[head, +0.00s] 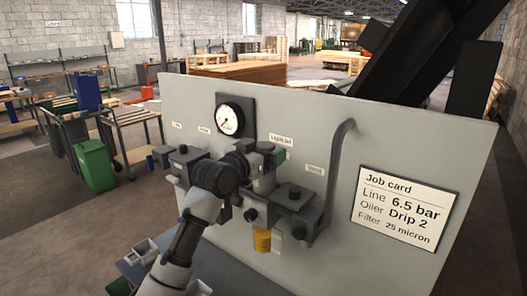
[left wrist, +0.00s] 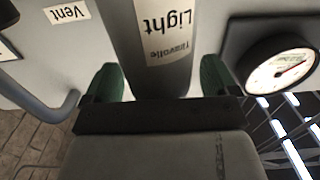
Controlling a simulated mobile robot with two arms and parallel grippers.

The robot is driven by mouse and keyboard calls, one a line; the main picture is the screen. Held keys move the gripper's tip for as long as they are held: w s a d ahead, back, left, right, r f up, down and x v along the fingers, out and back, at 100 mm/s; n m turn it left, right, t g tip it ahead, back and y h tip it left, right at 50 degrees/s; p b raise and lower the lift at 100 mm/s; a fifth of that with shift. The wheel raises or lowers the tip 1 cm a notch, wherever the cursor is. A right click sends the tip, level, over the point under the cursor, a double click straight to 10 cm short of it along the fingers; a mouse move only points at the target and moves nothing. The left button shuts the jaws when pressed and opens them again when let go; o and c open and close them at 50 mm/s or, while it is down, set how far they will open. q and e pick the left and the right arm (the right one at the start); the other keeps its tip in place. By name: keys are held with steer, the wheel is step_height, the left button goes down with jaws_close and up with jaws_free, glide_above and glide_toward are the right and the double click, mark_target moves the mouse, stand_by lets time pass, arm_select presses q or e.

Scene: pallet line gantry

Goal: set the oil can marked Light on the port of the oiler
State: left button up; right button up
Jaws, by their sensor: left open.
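The grey can marked Light (left wrist: 165,70) stands between the two green fingertips of my left gripper (left wrist: 160,82) in the left wrist view. Gaps show on both sides of it, so the gripper is open around it without a grip. Its lower label line is hard to read. In the head view my left gripper (head: 270,160) is in front of the grey panel, and the arm hides much of the can. A dark block with a knob (head: 293,196) is right of the gripper; I cannot tell if it is the oiler. The port is not clearly visible. My right gripper is not in view.
The grey panel (head: 400,130) carries a pressure gauge (head: 230,118), a bent grey pipe (head: 335,180) and a job card (head: 405,210). A yellow bowl (head: 262,241) hangs below the fittings. A Vent label (left wrist: 67,13) shows in the left wrist view.

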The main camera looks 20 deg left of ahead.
arm_select(q)
steer(key=shift+r, duration=0.2)
steer(key=shift+s+a+f, duration=0.15)
steer(key=shift+s, duration=0.1)
steer(key=b+v, duration=0.4)
steer(key=v, duration=0.7)
steer(key=shift+s, duration=0.25)
